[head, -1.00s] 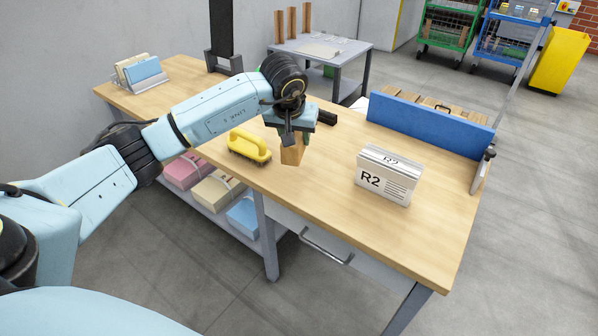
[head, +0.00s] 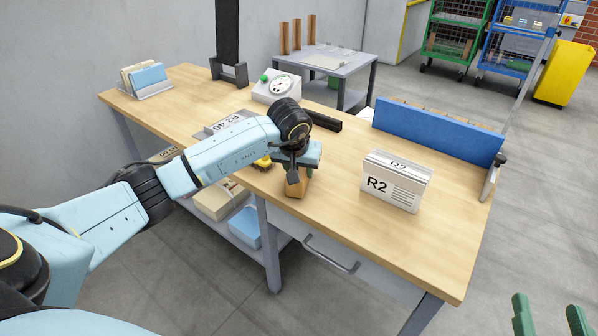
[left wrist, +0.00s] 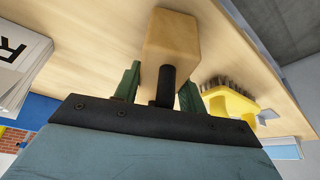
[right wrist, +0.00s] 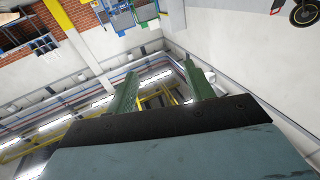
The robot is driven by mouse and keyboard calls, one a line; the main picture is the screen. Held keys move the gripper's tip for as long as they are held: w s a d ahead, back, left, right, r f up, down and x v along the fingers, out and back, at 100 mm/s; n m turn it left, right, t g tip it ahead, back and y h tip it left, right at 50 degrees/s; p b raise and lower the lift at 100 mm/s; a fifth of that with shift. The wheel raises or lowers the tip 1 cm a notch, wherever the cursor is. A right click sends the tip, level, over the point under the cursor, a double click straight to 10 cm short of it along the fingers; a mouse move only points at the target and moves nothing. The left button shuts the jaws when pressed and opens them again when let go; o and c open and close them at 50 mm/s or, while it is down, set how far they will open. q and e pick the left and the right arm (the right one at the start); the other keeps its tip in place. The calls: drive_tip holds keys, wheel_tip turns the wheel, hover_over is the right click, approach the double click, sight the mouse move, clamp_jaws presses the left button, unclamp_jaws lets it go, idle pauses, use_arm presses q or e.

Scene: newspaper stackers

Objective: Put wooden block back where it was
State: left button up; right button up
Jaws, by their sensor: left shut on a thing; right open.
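The wooden block (head: 297,188) is a small tan block near the front edge of the workbench (head: 345,225). My left gripper (head: 298,170) is shut on its upper part from above. In the left wrist view the block (left wrist: 172,38) sits between the green fingers (left wrist: 160,85). Whether its lower end touches the bench top I cannot tell. My right gripper (head: 548,303) is open and empty at the bottom right, off the bench. In the right wrist view its fingers (right wrist: 163,80) point at walls and pipes.
A yellow brush (head: 263,163) is beside the block, mostly behind my left arm; it also shows in the left wrist view (left wrist: 228,103). An R2 holder (head: 395,183) stands right of the block. A dial scale (head: 277,87) and blue panel (head: 437,132) stand farther back.

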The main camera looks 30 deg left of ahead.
drive_tip(key=shift+r, duration=0.2)
use_arm(q)
drive_tip(key=shift+f, duration=0.1)
use_arm(e)
drive_tip(key=shift+r, duration=0.15)
use_arm(q)
drive_tip(key=o, duration=1.1)
use_arm(e)
drive_tip(key=shift+a+r+y, duration=0.1)
drive_tip(key=shift+r+y, duration=0.05)
drive_tip(key=shift+y, duration=0.15)
